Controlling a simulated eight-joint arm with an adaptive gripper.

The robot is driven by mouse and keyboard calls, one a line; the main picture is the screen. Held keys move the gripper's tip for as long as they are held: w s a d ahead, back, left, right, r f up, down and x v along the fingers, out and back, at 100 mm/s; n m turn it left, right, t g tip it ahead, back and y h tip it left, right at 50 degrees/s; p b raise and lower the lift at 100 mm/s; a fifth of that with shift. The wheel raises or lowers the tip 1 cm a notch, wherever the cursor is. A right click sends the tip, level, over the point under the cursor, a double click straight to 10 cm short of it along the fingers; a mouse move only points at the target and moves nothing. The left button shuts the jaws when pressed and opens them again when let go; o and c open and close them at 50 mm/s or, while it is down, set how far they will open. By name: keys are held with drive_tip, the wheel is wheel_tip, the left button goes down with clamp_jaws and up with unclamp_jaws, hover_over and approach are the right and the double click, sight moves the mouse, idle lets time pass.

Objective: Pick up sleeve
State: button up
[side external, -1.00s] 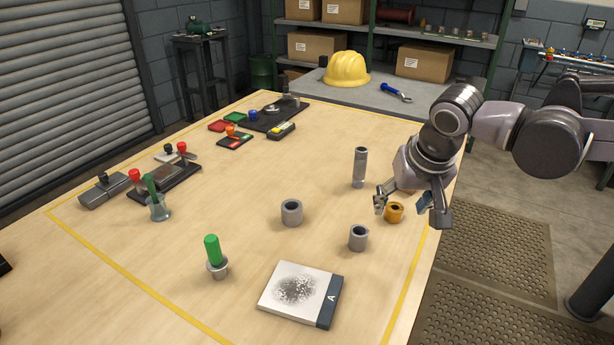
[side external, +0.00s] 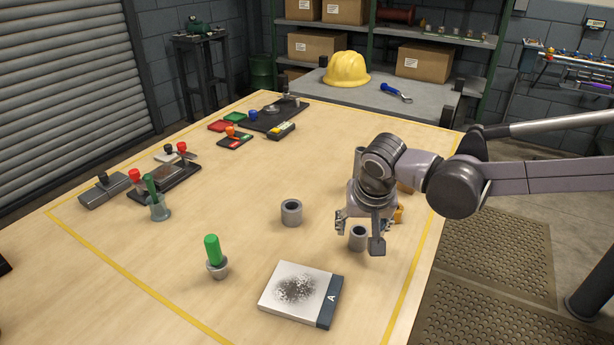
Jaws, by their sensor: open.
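A short grey hollow sleeve (side external: 357,240) stands upright on the wooden table, below my gripper. A second, slightly larger grey hollow cylinder (side external: 291,213) stands to its left; I cannot tell which one the task calls the sleeve. My gripper (side external: 359,236) points down and is open, with one finger on the left and one on the right of the nearer sleeve. I cannot tell whether the fingers touch it. A brass-coloured ring (side external: 399,214) is mostly hidden behind my gripper.
A white plate marked A (side external: 297,291) lies in front. A green-handled tool (side external: 214,256) stands to its left. A tall grey cylinder (side external: 360,155) is mostly hidden behind my arm. Fixtures with coloured knobs (side external: 163,182) sit at the left.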

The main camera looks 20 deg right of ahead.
sight(359, 232)
drive_tip(key=shift+x, duration=1.8)
clamp_jaws()
drive_tip(key=shift+r, duration=0.15)
